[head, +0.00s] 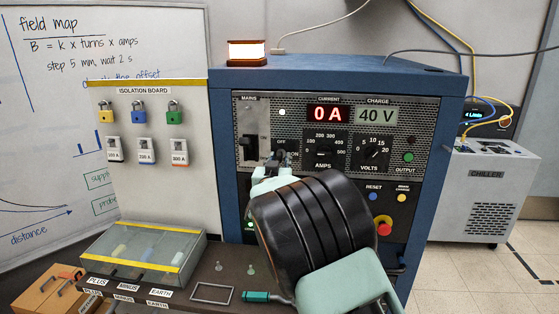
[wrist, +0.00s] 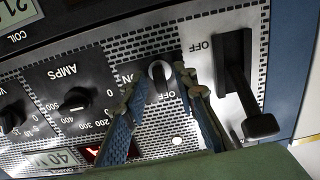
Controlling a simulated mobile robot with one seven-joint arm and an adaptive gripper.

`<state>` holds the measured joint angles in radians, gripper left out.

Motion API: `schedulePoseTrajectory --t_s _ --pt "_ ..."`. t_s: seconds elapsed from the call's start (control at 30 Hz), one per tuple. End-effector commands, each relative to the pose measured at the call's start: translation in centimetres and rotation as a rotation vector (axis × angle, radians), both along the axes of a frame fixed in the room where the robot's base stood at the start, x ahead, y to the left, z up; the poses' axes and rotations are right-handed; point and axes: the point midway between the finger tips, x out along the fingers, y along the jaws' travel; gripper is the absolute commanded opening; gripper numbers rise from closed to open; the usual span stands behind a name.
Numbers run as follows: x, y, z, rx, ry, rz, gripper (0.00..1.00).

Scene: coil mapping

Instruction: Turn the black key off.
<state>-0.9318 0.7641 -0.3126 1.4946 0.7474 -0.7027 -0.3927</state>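The black key (wrist: 159,76) sits in a pale round lock on the perforated power-supply panel, between the ON and OFF labels in the wrist view. Which label it points to is hard to tell. My gripper (wrist: 156,84) has its two fingers apart, one on each side of the key, with some gap showing. In the head view my gripper (head: 277,163) is at the panel just below the OFF label and covers most of the key.
The mains lever (wrist: 236,85) is close beside my gripper. The AMPS knob (head: 324,154) and VOLTS knob (head: 374,154) are to the right; the red display (head: 327,114) reads 0 A. A clear-lidded box (head: 145,250) and a teal-handled tool (head: 262,296) are lower down.

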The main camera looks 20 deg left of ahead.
Motion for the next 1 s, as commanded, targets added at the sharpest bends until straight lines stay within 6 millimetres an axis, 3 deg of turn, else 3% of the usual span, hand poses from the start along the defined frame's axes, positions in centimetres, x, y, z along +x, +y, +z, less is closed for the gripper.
schedulePoseTrajectory --t_s 0.33,0.8,1.0 --pt "-1.3 -0.3 0.1 0.002 0.000 0.000 0.26" --pt "-9.2 -2.1 0.1 0.001 0.000 0.002 0.26" --pt "-11.2 -2.7 0.0 0.000 0.000 0.001 0.26"
